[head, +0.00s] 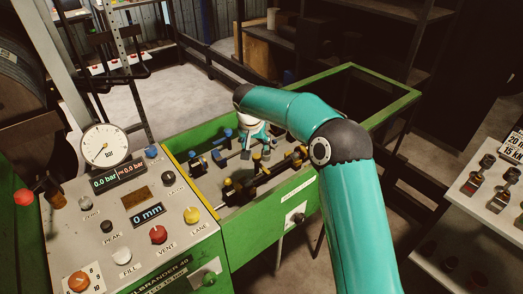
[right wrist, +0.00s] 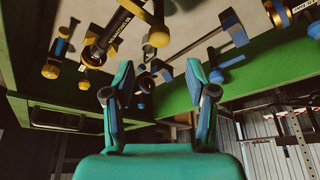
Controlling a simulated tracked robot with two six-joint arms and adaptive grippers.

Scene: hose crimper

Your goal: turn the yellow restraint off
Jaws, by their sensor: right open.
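Yellow-and-black fittings (head: 232,187) lie along the near side of the green bed (head: 267,214), with blue-and-black ones (head: 196,161) behind. I cannot tell for sure which yellow part is the restraint. My left gripper is not in view.
A control panel (head: 130,225) with a gauge (head: 104,146), several knobs and a yellow knob (head: 191,214) stands left of the bed. A white table (head: 488,220) with fittings is at right. The bed's green rim (head: 385,82) surrounds a dark opening. Shelves stand behind.

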